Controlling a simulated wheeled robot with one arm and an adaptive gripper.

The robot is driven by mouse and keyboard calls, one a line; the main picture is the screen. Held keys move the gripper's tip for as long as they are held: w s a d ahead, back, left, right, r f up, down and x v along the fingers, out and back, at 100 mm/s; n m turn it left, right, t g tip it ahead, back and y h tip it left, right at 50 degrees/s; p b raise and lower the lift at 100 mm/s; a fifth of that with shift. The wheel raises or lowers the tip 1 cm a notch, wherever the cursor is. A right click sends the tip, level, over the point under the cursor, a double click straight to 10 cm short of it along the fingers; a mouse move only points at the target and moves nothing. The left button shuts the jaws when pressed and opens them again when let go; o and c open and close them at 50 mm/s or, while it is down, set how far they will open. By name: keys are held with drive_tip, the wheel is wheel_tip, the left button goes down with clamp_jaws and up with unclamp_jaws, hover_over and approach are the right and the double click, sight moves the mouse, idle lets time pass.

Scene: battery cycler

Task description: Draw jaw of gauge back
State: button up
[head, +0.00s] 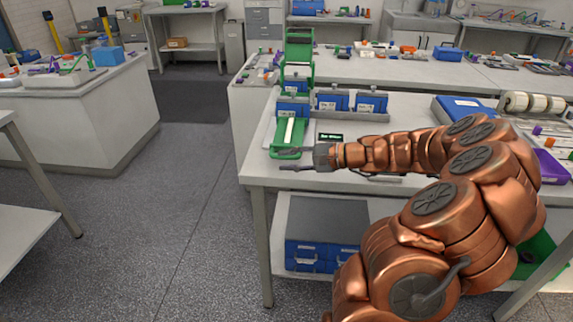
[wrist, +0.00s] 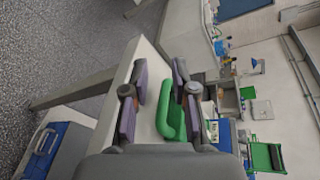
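The gauge appears to be the long green frame with a pale strip (head: 288,130) near the left end of the table. A rounded green handle (head: 285,154) is at its near end, partly hidden by my gripper. My gripper (head: 284,160) reaches in from the right at the table's front left corner, fingers apart. In the wrist view my gripper (wrist: 158,80) is open, with purple finger pads on both sides. The green handle (wrist: 172,121) lies between the fingers, closer to the right one. Whether it touches that finger I cannot tell. The gauge's jaw is not clearly distinguishable.
Blue-fronted battery units (head: 332,100) stand in a row behind my gripper. A small dark sign (head: 330,138) stands beside the gauge. A blue box (head: 465,108) and rolls (head: 530,102) are at the right. A taller green frame (head: 297,60) rises behind. Floor to the left is clear.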

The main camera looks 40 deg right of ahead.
sight(292, 158)
drive_tip(key=d, duration=0.2)
drive_tip(key=d+f+m+t+h, duration=0.1)
drive_tip(key=d, duration=0.1)
drive_tip(key=d+f+m+t, duration=0.1)
drive_tip(key=d, duration=0.1)
drive_tip(key=shift+s+d+f+h, duration=0.25)
drive_tip(key=shift+d+h, duration=0.05)
drive_tip(key=shift+d, duration=0.1)
drive_tip(key=shift+w+d+m, duration=0.1)
drive_tip(key=shift+w+m, duration=0.05)
drive_tip(key=shift+m, duration=0.15)
drive_tip(key=shift+x, duration=3.75)
drive_tip(key=shift+f, duration=0.1)
clamp_jaws()
